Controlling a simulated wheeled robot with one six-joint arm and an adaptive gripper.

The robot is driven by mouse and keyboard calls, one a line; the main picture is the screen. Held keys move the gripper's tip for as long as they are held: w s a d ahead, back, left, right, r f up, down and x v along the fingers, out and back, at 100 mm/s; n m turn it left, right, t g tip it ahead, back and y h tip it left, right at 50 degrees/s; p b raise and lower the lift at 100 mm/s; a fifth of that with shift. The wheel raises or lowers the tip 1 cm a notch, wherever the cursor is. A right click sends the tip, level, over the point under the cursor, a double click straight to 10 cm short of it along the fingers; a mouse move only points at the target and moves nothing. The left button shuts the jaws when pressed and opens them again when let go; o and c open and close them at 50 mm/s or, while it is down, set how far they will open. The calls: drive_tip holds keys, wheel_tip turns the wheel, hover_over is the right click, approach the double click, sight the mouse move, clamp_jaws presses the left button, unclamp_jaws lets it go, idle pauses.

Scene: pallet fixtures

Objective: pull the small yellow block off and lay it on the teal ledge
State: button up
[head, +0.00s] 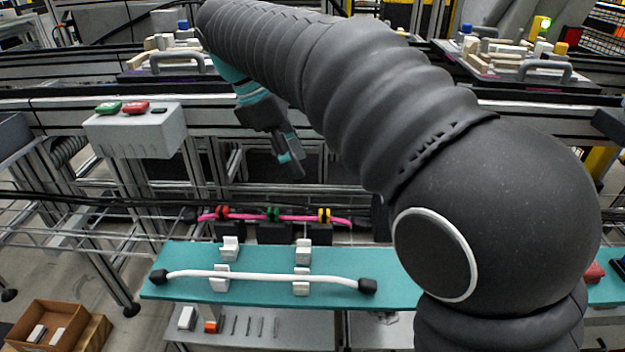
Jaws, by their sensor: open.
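A small yellow block (324,215) sits at the right part of a pink cable (297,218), behind the teal ledge. Other yellow blocks stand on the right pallet (560,49), so I cannot tell for certain which one is meant. The teal ledge (385,265) runs across the lower middle. My gripper (290,165) is open and empty, pointing down, above and behind the pink cable. It appears apart from everything around it.
A white cable (250,277) with black ends lies in white holders (300,285) on the ledge. Red (223,212) and green (273,214) blocks share the pink cable. A grey button box (140,135) stands left. Loaded pallets (170,58) stand behind. My arm hides the right middle.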

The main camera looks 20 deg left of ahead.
sight(323, 211)
drive_tip(key=b+x, duration=0.1)
drive_tip(key=x, duration=1.1)
drive_tip(key=shift+d+f, duration=0.2)
drive_tip(key=shift+f, duration=0.15)
clamp_jaws()
